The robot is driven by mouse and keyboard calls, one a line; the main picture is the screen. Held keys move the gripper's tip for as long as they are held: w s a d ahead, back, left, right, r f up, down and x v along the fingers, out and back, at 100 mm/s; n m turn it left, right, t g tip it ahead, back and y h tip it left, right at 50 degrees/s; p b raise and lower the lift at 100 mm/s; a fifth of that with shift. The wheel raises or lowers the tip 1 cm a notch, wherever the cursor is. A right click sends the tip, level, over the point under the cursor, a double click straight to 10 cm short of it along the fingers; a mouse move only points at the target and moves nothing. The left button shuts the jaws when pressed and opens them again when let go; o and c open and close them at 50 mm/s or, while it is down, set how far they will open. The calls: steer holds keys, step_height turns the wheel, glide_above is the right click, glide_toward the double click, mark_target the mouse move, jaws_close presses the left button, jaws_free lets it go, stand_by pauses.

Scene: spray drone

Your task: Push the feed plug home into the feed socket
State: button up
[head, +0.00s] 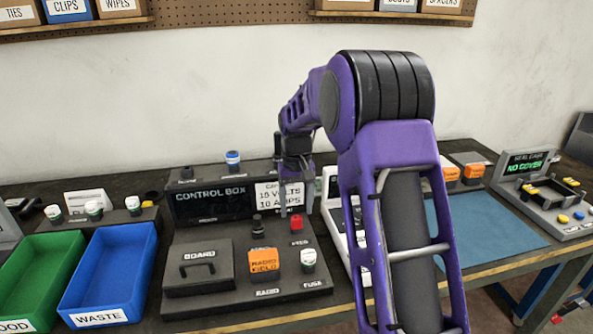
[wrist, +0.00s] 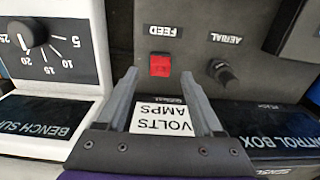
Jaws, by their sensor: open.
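The red feed plug (head: 296,222) stands on the control box deck, near the FEED label. It also shows in the wrist view (wrist: 160,65), just beyond my fingertips and between their lines. The feed socket is hidden beneath it, and I cannot tell how deep the plug sits. My gripper (head: 296,204) is open and points down in front of the control box's upright panel. In the wrist view my two grey fingers (wrist: 160,78) are spread wide with nothing between them. The control box (head: 210,200) has a dark panel and a volts and amps card.
A black aerial knob (wrist: 222,72) stands close beside the plug. An orange radio field block (head: 264,261), a white fuse (head: 308,260) and a board cover (head: 199,268) share the deck. The white bench supply (wrist: 50,50) adjoins it. A blue waste bin (head: 112,272) stands left.

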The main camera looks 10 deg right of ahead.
mark_target(296, 217)
step_height(296, 217, up, 14)
steer(key=p, duration=0.1)
steer(key=shift+p, duration=0.3)
